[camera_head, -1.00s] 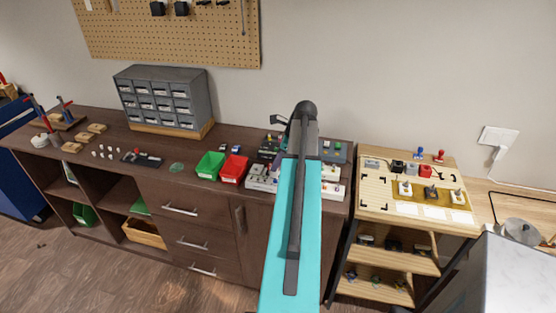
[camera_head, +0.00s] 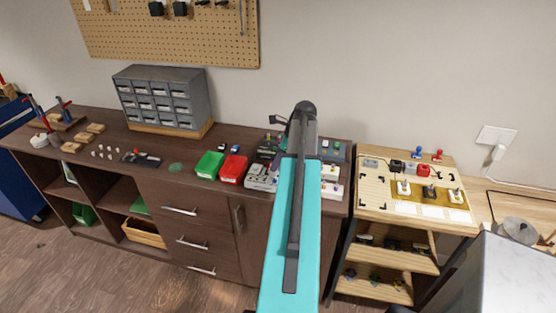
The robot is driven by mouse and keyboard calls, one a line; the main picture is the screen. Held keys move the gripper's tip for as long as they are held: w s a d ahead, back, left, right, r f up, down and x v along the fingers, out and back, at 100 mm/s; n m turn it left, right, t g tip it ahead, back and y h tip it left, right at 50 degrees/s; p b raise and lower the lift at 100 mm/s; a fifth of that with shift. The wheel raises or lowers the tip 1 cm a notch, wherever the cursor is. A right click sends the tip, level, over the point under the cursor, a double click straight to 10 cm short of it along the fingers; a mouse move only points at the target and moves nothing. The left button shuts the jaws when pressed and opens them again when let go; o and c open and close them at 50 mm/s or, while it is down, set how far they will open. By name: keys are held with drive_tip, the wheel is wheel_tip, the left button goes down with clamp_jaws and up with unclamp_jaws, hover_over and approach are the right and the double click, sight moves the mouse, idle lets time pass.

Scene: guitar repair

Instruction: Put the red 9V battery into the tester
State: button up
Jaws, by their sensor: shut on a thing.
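A small red block (camera_head: 424,171) stands on the wooden top of the cart at the right, beside dark blocks (camera_head: 397,167). It may be the red 9V battery, but it is too small to tell. My teal and dark arm reaches up the middle of the view. The gripper's jaws are hidden behind the arm, so what lies between them does not show.
The dark bench carries a green bin (camera_head: 209,165), a red bin (camera_head: 233,169), a drawer cabinet (camera_head: 162,98) and several small devices, partly behind my arm. Levers stand on the brass-coloured plate (camera_head: 431,193) on the cart. A gap separates bench and cart.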

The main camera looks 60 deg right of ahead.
drive_tip(key=shift+f, duration=1.05)
idle(1.0)
drive_tip(key=o, duration=1)
drive_tip(key=shift+o, duration=0.3)
drive_tip(key=shift+f, duration=0.1)
drive_tip(key=shift+s+a, duration=0.1)
drive_tip(key=shift+s, duration=0.05)
